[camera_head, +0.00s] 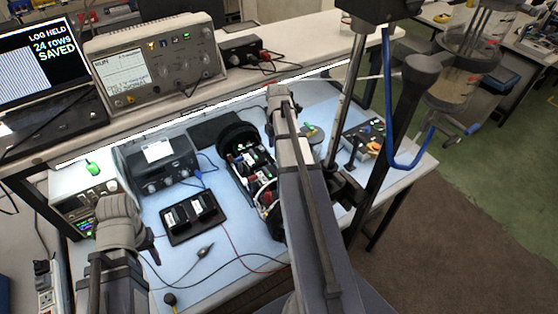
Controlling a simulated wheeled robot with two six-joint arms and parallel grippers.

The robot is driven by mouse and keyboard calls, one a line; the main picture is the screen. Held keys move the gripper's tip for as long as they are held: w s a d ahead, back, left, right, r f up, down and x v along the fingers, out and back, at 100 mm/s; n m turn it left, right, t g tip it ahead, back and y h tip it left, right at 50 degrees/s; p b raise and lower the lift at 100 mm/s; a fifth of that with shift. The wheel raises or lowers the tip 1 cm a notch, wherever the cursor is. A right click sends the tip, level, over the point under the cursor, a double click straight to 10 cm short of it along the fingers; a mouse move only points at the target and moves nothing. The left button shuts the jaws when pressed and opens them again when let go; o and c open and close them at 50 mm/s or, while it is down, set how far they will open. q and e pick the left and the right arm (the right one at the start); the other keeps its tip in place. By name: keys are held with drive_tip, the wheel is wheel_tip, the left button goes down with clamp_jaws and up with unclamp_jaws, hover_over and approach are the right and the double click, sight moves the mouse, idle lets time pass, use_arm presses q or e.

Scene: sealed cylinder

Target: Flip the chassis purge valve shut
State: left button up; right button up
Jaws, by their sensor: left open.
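The chassis (262,180) lies on the light-blue bench mat, an open black frame with electronics, white parts and wires inside. Its round black end cap (237,136) is at the far end. My central arm crosses in front of its right side and hides part of it. I cannot pick out the purge valve or its lever position at this size. My left gripper (146,232) is at the lower left, open and apart from the chassis, left of the black battery tray. No right gripper can be made out.
The black tray (193,218) with dark packs sits left of the chassis. A grey instrument (160,160) stands behind it. Loose cables cross the front mat. A black stand with a blue tube (388,110) and a clear cylinder (470,40) rise on the right. An oscilloscope (155,62) sits on the shelf.

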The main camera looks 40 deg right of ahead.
drive_tip(key=shift+a+f, duration=0.1)
drive_tip(key=shift+f, duration=0.05)
wheel_tip(320, 180, down, 8)
drive_tip(key=b, duration=0.7)
drive_tip(key=shift+r+b, duration=0.25)
drive_tip(key=shift+b, duration=0.1)
drive_tip(key=shift+c, duration=0.4)
